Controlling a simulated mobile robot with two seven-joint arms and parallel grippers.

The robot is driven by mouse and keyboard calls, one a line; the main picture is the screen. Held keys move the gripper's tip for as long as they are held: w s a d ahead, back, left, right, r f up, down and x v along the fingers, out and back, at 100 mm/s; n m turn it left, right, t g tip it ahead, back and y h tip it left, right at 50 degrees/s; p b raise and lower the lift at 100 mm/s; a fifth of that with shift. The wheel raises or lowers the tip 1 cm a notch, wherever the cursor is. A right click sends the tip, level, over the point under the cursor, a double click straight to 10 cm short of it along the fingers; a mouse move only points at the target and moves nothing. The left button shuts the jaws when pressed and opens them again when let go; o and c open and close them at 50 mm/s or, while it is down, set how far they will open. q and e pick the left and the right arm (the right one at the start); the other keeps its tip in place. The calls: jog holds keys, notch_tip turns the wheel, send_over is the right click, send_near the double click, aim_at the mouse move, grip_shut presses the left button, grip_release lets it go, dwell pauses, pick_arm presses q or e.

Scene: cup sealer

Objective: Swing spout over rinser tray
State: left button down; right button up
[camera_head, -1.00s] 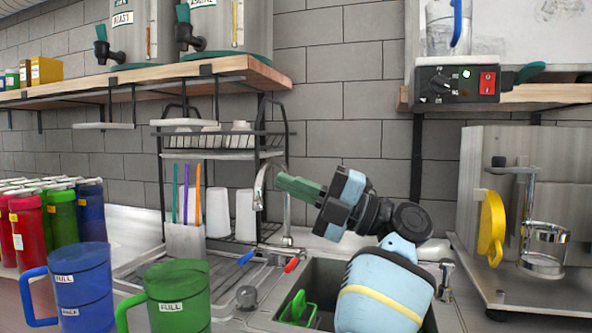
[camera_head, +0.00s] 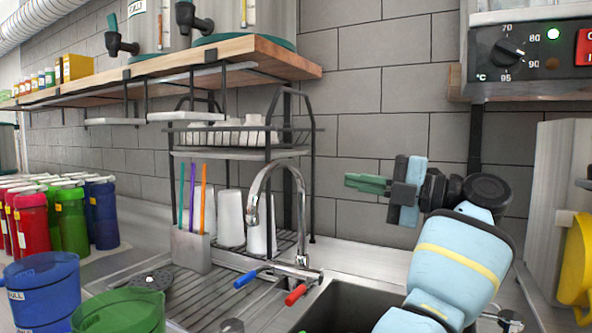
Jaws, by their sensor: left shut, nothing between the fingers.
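The chrome spout (camera_head: 264,180) is a tall curved tap at the back of the sink. Its outlet hangs to the left of its base, over the ribbed steel draining surface (camera_head: 212,298). A small tap lever with a blue end and one with a red end sit at the base. A dark round perforated piece (camera_head: 152,280), perhaps the rinser tray, lies on the left of the steel surface. My left gripper (camera_head: 347,182) is shut and empty, with green fingers pointing left. In the picture it is right of the spout, apart from it. My right gripper is not in view.
The sink basin (camera_head: 345,303) is below my left arm. A wire rack (camera_head: 240,153) with cups stands behind the spout, beside a straw holder (camera_head: 190,250). Blue (camera_head: 45,290) and green (camera_head: 120,312) jugs stand front left. A yellow-handled machine is at right.

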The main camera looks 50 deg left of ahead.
aim_at(278, 167)
pick_arm(q)
jog(key=x, duration=1.3)
jog(key=shift+a+p, duration=0.3)
jog(key=shift+a, duration=0.15)
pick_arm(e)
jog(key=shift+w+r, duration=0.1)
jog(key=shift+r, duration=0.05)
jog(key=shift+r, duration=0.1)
